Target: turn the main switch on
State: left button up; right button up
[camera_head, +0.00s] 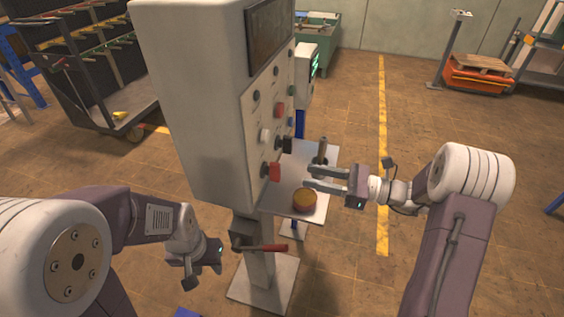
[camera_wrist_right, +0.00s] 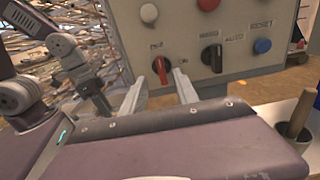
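The main switch is a red rotary knob (camera_wrist_right: 161,69) low on the panel face, with a label to its left and "ON" to its right. It also shows in the head view (camera_head: 271,171). Its exact angle is hard to tell. My right gripper (camera_head: 310,177) is open and empty, its fingers pointing at the panel, with a gap to the knob in the head view. In the wrist view the right gripper's fingertips (camera_wrist_right: 160,78) stand either side of the knob; contact is not visible. My left gripper (camera_head: 208,252) hangs low left of the pedestal, its fingers unclear.
The control cabinet (camera_head: 195,100) carries a black selector (camera_wrist_right: 211,57), a blue button (camera_wrist_right: 262,45) and others. A red-handled lever (camera_head: 265,247) projects from the pedestal.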

aim_at(271, 172)
pick_arm(q)
jog(key=shift+w+r+p, duration=0.1)
jog(key=shift+r+p, duration=0.6)
jog(key=shift+p, duration=0.05)
pick_arm(e)
jog(key=x, duration=0.9)
jog(key=shift+w+f, duration=0.1)
jog(key=shift+f, duration=0.1)
jog(key=shift+c, duration=0.6)
jog(key=shift+r, duration=0.1)
grip_shut()
